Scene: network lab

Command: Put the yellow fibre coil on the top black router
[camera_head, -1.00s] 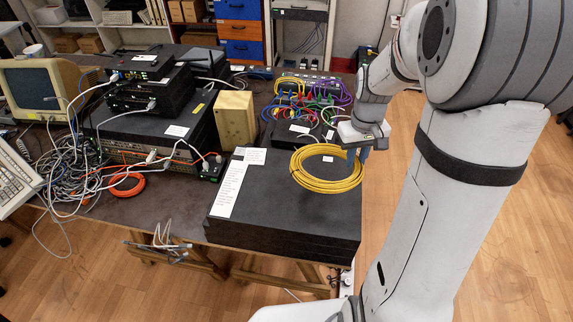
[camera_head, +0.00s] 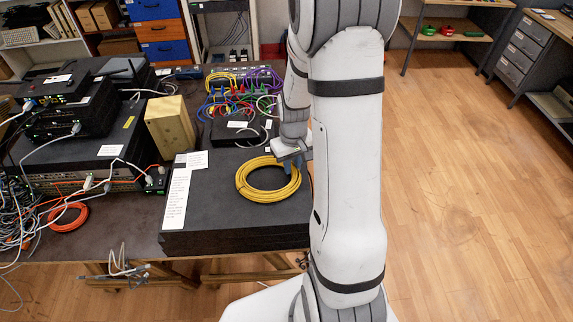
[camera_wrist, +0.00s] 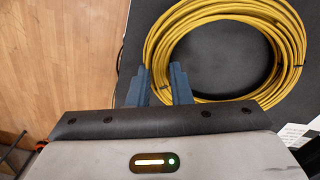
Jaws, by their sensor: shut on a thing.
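The yellow fibre coil (camera_head: 269,194) is a flat ring at the right rear of a black slab-like stack (camera_head: 230,218). My gripper (camera_head: 288,168) is shut on the coil's near-arm edge; the wrist view shows both fingers (camera_wrist: 162,86) on the coil's strands (camera_wrist: 222,20). I cannot tell if the coil touches the slab or hangs just above it. The top black router (camera_head: 54,88) sits on a pile of black equipment at the left, well away from my gripper. Its top carries a small white label and is otherwise bare where visible.
A beige box (camera_head: 170,127) stands between the router pile and the coil. Coloured patch cables (camera_head: 240,95) crowd the table behind the coil. Loose grey cables and an orange coil (camera_head: 70,217) lie at the left. The wood floor (camera_head: 455,190) at the right is open.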

